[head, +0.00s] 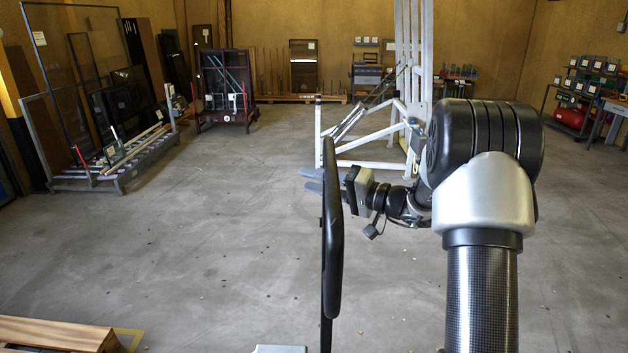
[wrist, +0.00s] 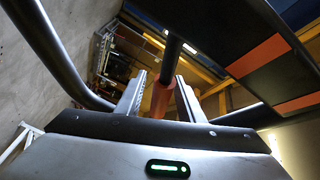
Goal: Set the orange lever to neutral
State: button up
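The orange lever (wrist: 161,101) shows in the wrist view as an orange grip below a dark rod. It appears between the two fingers of my gripper (wrist: 161,76), nearer the right finger. A gap shows on the left side, and I cannot tell whether the right finger touches it. The fingers are apart. In the head view my gripper (head: 312,180) points left, partly behind a black upright panel edge. I cannot make out the lever in the head view.
A dark panel with orange stripes (wrist: 285,62) and a thick dark tube (wrist: 55,50) flank my gripper in the wrist view. A white frame (head: 365,163) stands beyond my arm. Glass racks (head: 118,175) stand left. The middle floor is clear.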

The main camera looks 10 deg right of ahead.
grip_shut()
jog(key=shift+w+f+m+g+h+b, duration=0.2)
jog(key=shift+f+m+g+h+b, duration=0.2)
jog(key=shift+f+m, duration=0.65)
jog(key=shift+w+f+m+g+h+b, duration=0.25)
jog(key=shift+f+m+g, duration=0.4)
jog(key=shift+f, duration=0.65)
jog(key=shift+s, duration=0.1)
grip_release()
jog(key=v, duration=1.7)
jog(key=shift+s+b, duration=0.3)
jog(key=shift+b, duration=0.05)
